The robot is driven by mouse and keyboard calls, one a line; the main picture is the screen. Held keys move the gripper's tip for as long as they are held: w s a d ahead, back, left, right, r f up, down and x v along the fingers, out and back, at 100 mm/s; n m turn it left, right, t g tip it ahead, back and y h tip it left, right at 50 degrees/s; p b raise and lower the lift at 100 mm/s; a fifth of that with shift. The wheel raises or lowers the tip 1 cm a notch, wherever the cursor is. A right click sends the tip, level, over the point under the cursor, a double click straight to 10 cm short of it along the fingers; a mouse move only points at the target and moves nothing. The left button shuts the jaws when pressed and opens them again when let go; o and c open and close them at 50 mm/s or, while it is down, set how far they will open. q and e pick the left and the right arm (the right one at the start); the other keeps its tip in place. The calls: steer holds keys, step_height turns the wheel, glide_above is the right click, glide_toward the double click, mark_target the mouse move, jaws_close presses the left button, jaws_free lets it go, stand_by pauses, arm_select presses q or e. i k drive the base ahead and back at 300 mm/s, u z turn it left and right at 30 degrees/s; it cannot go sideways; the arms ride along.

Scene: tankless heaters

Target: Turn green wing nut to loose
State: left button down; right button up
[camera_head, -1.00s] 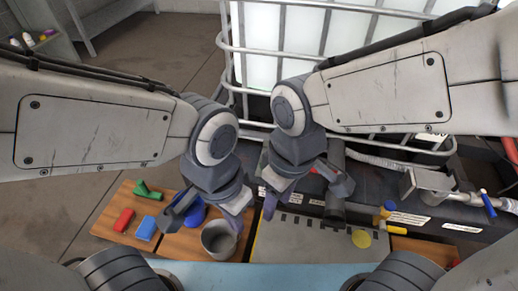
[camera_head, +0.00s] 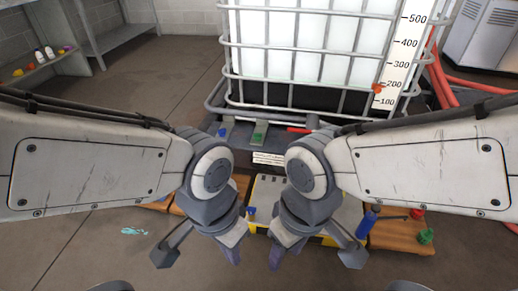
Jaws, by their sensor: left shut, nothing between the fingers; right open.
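Two small green things are in the head view. One (camera_head: 260,132) is on the dark base below the white tank, and the other (camera_head: 426,236) is on the wooden board at the right. Both are too small to tell whether either is a wing nut. My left gripper (camera_head: 234,256) is shut and empty in front of the yellow-edged plate. My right gripper (camera_head: 284,256) is open and empty just to its right. Both grippers are apart from the green things. My wrists hide part of the plate.
A blue item (camera_head: 222,132) and a red one (camera_head: 298,129) flank the base's green thing. A blue cylinder (camera_head: 367,224) stands on the right board (camera_head: 392,238). A shelf is far left. The left floor is mostly clear.

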mark_target(257, 137)
steer(key=u, duration=0.85)
steer(key=i, duration=1)
steer(key=z, duration=0.55)
steer(key=i, duration=0.55)
steer(key=z, duration=0.65)
